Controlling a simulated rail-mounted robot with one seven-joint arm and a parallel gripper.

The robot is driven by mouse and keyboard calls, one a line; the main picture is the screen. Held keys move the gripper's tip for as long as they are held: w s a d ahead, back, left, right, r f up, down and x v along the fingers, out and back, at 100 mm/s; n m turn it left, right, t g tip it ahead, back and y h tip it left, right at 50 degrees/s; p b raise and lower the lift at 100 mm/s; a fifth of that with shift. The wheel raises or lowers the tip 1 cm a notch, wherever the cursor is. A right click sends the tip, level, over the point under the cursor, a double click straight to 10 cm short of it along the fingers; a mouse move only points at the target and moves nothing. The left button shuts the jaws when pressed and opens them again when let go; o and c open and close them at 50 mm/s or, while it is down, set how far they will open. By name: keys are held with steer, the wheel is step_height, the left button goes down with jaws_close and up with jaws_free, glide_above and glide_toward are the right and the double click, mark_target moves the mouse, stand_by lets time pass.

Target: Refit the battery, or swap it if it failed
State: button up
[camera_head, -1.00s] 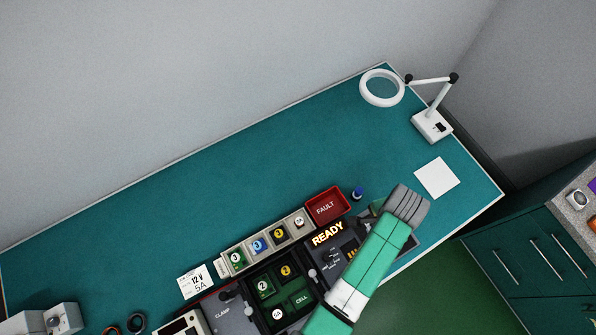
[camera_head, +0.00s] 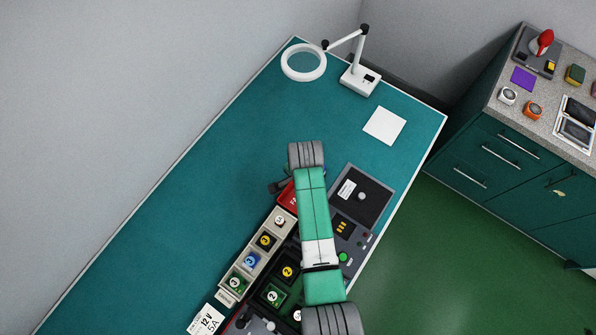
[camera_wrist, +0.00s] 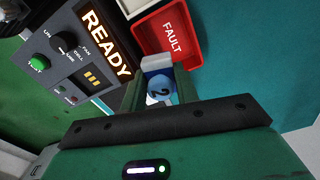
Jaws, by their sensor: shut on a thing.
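In the wrist view, my gripper (camera_wrist: 160,92) is shut on a blue battery (camera_wrist: 159,87) with a round face that seems to read 2. A pale blue-white block end shows just beyond it; whether it belongs to the battery is unclear. The red FAULT bin (camera_wrist: 168,34) lies just past the fingertips and looks empty. The tester panel (camera_wrist: 85,65) beside it shows a lit READY sign (camera_wrist: 106,43). In the head view, my arm covers most of the gripper and part of the FAULT bin (camera_head: 286,196). The tester's dark bay holds a yellow-marked cell (camera_head: 288,271) and a green one (camera_head: 274,295).
A beige rack (camera_head: 226,297) of several numbered cells runs along the tester's left side. A white 12 V 5A card (camera_head: 206,320) lies near its lower end. A ring lamp (camera_head: 303,63) and white sheet (camera_head: 384,126) are at the bench's far end. The teal bench left of the rack is clear.

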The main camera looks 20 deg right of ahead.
step_height(320, 180, down, 3)
steer(key=shift+f+b, duration=0.1)
steer(key=shift+b, duration=0.85)
steer(key=shift+r, duration=0.2)
steer(key=o, duration=1.2)
step_height(320, 180, up, 8)
steer(key=shift+f+p, duration=0.1)
steer(key=shift+p, duration=0.2)
